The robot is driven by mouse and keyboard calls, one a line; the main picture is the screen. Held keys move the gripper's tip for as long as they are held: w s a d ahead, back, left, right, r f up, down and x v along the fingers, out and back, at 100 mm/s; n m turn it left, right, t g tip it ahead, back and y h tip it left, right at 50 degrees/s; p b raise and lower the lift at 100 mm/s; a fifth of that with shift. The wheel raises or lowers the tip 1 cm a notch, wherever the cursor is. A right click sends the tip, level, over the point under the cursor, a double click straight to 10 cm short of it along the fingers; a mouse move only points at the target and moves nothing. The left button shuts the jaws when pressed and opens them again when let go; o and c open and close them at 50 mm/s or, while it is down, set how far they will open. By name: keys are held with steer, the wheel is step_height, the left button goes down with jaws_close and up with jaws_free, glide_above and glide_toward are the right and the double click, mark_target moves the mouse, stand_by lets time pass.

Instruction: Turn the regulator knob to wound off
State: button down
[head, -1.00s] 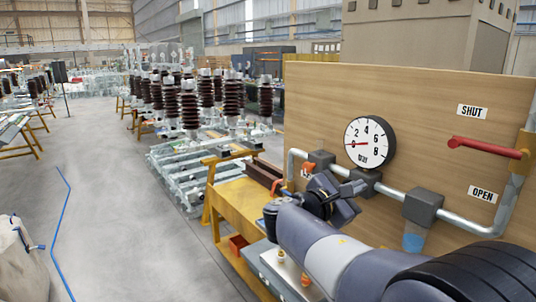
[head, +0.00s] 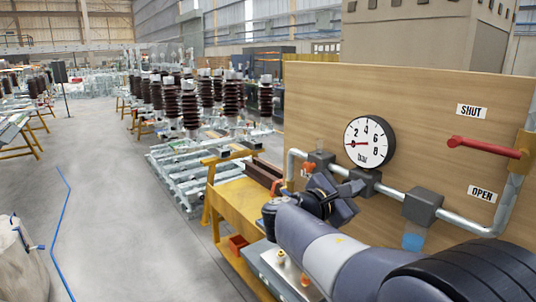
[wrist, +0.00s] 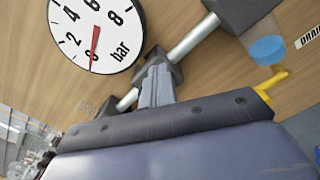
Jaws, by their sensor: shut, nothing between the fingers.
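The round pressure gauge (head: 369,143) is mounted on the wooden panel, its red needle by the 0. It also shows in the wrist view (wrist: 98,32). A grey block (head: 364,181) sits on the pipe beneath it. A small orange-red part (head: 308,169) shows beside the left pipe block; I cannot tell whether it is the regulator knob. No knob is clearly seen under the gauge. My gripper (head: 352,197) is in front of the pipe, below the gauge. In the wrist view my gripper (wrist: 156,86) has its fingers together and empty, hiding part of the pipe block behind.
A red lever (head: 486,147) is at the right between the SHUT label (head: 471,111) and the OPEN label (head: 481,193). A grey block with a blue-bottomed bowl (head: 413,240) hangs on the pipe (head: 392,197). A yellow bench (head: 238,197) stands left of the panel.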

steer(key=shift+w+a+r+p, duration=0.2)
steer(key=shift+w+r+p, duration=0.05)
steer(key=shift+p, duration=0.15)
steer(key=shift+w+a+r, duration=0.1)
steer(key=shift+w+r, duration=0.05)
steer(key=s+a+r+p, duration=0.1)
steer(key=s+a+p, duration=0.1)
steer(key=a, duration=0.3)
steer(key=shift+s+a, duration=0.25)
steer(key=shift+s, duration=0.05)
stand_by(0.9)
